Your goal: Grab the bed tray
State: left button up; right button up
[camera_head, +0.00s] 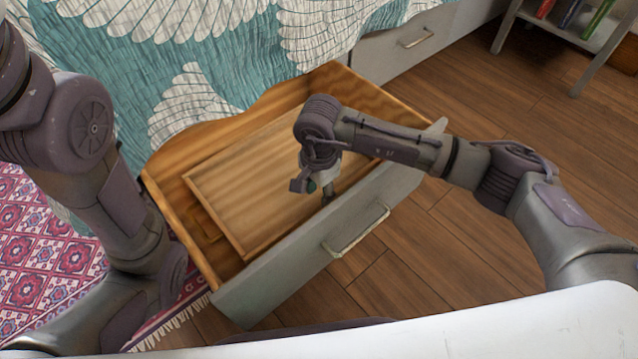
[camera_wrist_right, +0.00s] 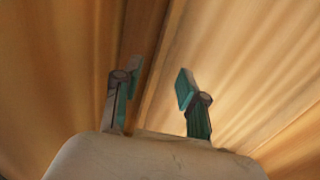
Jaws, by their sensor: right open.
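The wooden bed tray (camera_head: 235,190) lies inside an open drawer (camera_head: 290,270) under the bed. It is a flat, light brown rectangle with a raised rim. My right gripper (camera_head: 318,188) is over the tray's right part, close to the drawer's front panel, pointing down. In the right wrist view its two fingers (camera_wrist_right: 155,90) are apart with nothing between them, and a wooden edge (camera_wrist_right: 150,75) runs between and beyond them. I cannot tell whether the fingers touch the tray. The left arm shows at the left, but its gripper is outside the view.
The drawer has a grey front with a metal handle (camera_head: 357,230). The bed with a teal feather-patterned cover (camera_head: 190,60) stands behind. A pink patterned rug (camera_head: 40,255) lies at the left. A small shelf (camera_head: 570,35) stands at the upper right. Wooden floor (camera_head: 490,240) is clear at the right.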

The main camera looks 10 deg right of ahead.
aim_at(319, 203)
jog(key=shift+f+b, duration=0.85)
jog(key=shift+f, duration=1.15)
grip_shut()
